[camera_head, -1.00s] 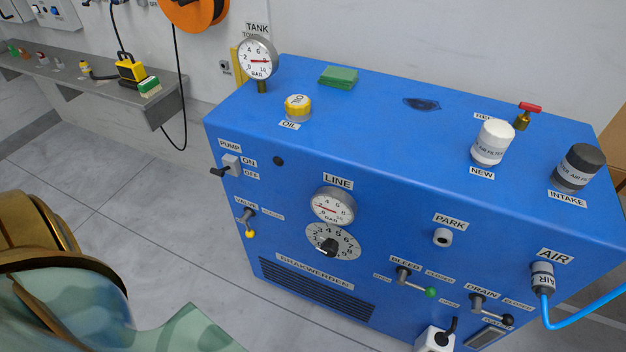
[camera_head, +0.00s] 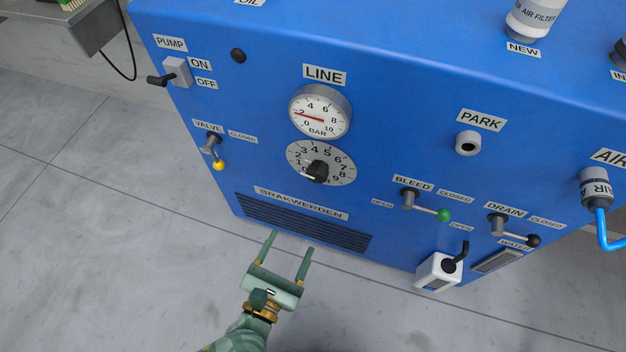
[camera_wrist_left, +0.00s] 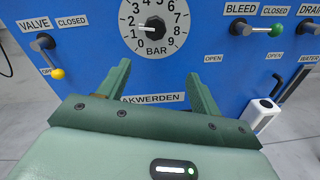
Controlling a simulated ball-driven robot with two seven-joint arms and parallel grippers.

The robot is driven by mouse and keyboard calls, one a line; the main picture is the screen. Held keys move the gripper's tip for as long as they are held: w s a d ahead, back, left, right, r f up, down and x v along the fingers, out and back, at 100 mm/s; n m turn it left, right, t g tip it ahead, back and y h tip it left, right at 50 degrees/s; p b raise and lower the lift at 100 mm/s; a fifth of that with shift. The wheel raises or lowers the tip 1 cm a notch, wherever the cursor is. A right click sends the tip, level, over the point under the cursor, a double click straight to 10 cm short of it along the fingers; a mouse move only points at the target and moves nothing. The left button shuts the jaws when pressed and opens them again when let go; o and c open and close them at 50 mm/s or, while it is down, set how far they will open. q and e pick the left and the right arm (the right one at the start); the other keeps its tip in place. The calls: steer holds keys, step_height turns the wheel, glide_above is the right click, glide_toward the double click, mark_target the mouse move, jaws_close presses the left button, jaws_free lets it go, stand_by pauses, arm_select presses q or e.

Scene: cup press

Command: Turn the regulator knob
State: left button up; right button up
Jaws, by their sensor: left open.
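The black regulator knob (camera_head: 317,171) sits at the centre of a white numbered dial (camera_head: 343,167) on the front of the blue cabinet (camera_head: 400,122). The knob also shows in the left wrist view (camera_wrist_left: 154,23), above the fingers. The LINE gauge (camera_head: 320,111) is just above the dial, its needle near 2. My left gripper (camera_head: 290,246) is open and empty, below and in front of the knob and apart from it. The left fingers (camera_wrist_left: 158,85) stand spread in the left wrist view. My right gripper is not in view.
The valve lever with a yellow tip (camera_head: 218,164) is left of the dial. The bleed lever (camera_head: 426,207) and drain lever (camera_head: 512,232) are at right, above a white box with a black lever (camera_head: 438,270). The PUMP switch (camera_head: 176,73) is upper left. Floor in front is clear.

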mark_target(315, 179)
arm_select(q)
steer(key=w+d+n+b, duration=0.1)
steer(key=w, duration=0.4)
steer(key=w+d+r+n+b, duration=0.1)
steer(key=w+d, duration=0.1)
steer(key=w, duration=0.3)
steer(key=w+d+n+b, duration=0.1)
steer(key=w+d+n, duration=0.1)
steer(key=w, duration=0.3)
steer(key=shift+w+r+t+y, duration=0.25)
steer(key=shift+w+t+y, duration=0.1)
steer(key=shift+t+y, duration=0.05)
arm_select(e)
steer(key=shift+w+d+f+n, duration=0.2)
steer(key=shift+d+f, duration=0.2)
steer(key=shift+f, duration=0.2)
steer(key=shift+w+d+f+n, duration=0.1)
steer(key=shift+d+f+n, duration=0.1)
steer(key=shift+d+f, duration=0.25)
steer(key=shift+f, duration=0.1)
arm_select(q)
steer(key=c, duration=1)
